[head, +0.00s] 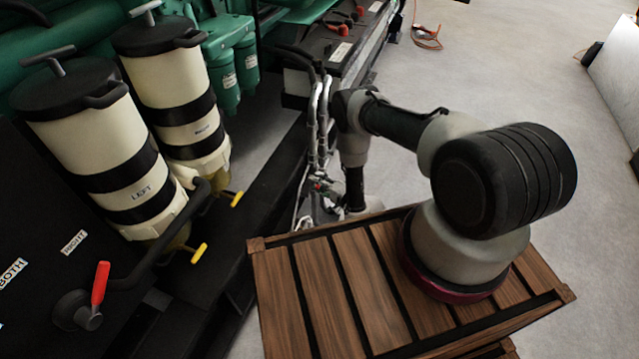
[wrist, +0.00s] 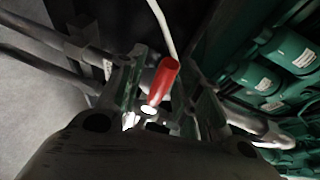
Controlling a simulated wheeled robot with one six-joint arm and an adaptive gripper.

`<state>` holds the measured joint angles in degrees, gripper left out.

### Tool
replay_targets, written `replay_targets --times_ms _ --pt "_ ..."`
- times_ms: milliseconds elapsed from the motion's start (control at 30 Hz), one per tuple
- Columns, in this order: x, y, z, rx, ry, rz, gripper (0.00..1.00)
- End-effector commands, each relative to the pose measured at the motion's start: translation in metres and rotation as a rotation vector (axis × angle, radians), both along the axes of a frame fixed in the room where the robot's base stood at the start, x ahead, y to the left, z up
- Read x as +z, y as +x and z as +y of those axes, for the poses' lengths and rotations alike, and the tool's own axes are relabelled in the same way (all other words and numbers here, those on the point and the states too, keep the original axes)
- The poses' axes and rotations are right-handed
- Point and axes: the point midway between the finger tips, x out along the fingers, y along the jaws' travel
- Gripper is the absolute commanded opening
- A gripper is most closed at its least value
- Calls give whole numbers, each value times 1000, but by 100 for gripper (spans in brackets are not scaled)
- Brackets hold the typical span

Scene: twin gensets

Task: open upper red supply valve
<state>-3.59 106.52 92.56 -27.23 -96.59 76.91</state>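A red valve handle (wrist: 164,80) shows in the middle of the wrist view, with a bright metal part at its lower end. My gripper (wrist: 168,62) is open, with one finger to the left of the handle and one to the right. Gaps show between the handle and both fingers, so the handle does not look gripped. In the head view my gripper (head: 328,192) is low beside grey pipes, where a small spot of red shows. The valve body is mostly hidden, and I cannot tell if another red valve is near.
Another red lever (head: 101,283) stands on a dark panel with BOTH and RIGHT labels. Two cream filter canisters (head: 95,150) with yellow drain handles stand at left. Grey pipes (head: 314,125) rise near my gripper. A slatted wooden crate (head: 325,285) lies below my arm. Open floor lies right.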

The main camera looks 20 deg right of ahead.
Motion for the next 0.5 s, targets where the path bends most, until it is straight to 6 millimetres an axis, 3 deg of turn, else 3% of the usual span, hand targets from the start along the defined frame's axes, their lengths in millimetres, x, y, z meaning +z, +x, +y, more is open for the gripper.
replay_targets --times_ms 33,200,500 --pt "0 0 0 0 0 0 31" --pt "0 0 0 0 0 0 0" --pt "0 0 0 -1 2 4 0"
